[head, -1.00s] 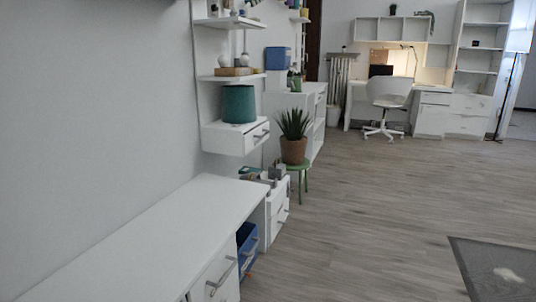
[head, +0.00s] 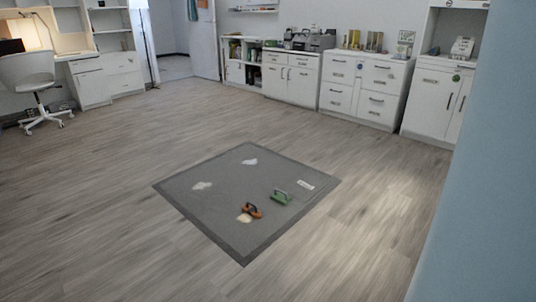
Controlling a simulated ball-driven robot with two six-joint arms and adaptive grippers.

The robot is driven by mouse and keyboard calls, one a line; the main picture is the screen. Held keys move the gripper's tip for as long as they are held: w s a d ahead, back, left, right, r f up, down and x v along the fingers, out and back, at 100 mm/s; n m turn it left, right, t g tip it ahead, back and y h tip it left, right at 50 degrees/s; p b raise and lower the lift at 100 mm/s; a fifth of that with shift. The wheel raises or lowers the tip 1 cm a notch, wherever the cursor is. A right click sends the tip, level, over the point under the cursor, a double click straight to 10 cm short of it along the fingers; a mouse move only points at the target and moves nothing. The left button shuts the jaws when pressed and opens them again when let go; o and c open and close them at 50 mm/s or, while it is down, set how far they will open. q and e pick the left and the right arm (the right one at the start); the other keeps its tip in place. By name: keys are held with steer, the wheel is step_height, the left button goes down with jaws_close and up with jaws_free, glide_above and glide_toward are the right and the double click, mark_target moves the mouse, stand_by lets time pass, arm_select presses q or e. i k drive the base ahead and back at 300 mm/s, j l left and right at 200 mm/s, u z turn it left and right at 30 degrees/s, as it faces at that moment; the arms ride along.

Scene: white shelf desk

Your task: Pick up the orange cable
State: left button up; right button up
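A small orange item (head: 252,211), which looks like the coiled orange cable, lies on the grey mat (head: 213,221) on the floor, in the mat's front half. It is too small to make out in detail. A green object with a handle (head: 282,197) stands just to its right on the mat, apart from it. Neither of my grippers shows in the head view.
Pale patches (head: 202,186) and a small white label (head: 306,184) lie on the mat. Wooden floor (head: 110,228) around the mat is clear. White cabinets (head: 362,88) line the back wall. A white chair (head: 30,82) stands at the left by a desk. A blue-grey surface (head: 475,190) fills the right edge.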

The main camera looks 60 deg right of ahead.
mark_target(252, 210)
steer(key=z, duration=1.7)
steer(key=u, duration=0.6)
steer(key=i+l+u, duration=0.1)
steer(key=u, duration=0.5)
steer(key=l+u, duration=0.15)
steer(key=u, duration=0.45)
steer(key=l+u, duration=0.15)
steer(key=u, duration=1.05)
steer(key=k+l+u, duration=0.1)
steer(key=u, duration=0.5)
steer(key=l+u, duration=0.1)
steer(key=u, duration=0.5)
steer(key=k+u, duration=0.15)
steer(key=u, duration=0.5)
steer(key=k+l+u, duration=0.2)
steer(key=k+u, duration=0.75)
steer(key=k, duration=0.2)
steer(key=k+l+z, duration=0.1)
steer(key=k, duration=0.4)
steer(key=k+l, duration=0.1)
steer(key=k, duration=0.45)
steer(key=z, duration=1.05)
steer(key=k+l+z, duration=0.1)
steer(key=z, duration=0.45)
steer(key=l+z, duration=0.1)
steer(key=z, duration=0.95)
steer(key=l+z, duration=0.1)
steer(key=z, duration=0.95)
steer(key=l+z, duration=0.1)
steer(key=z, duration=0.45)
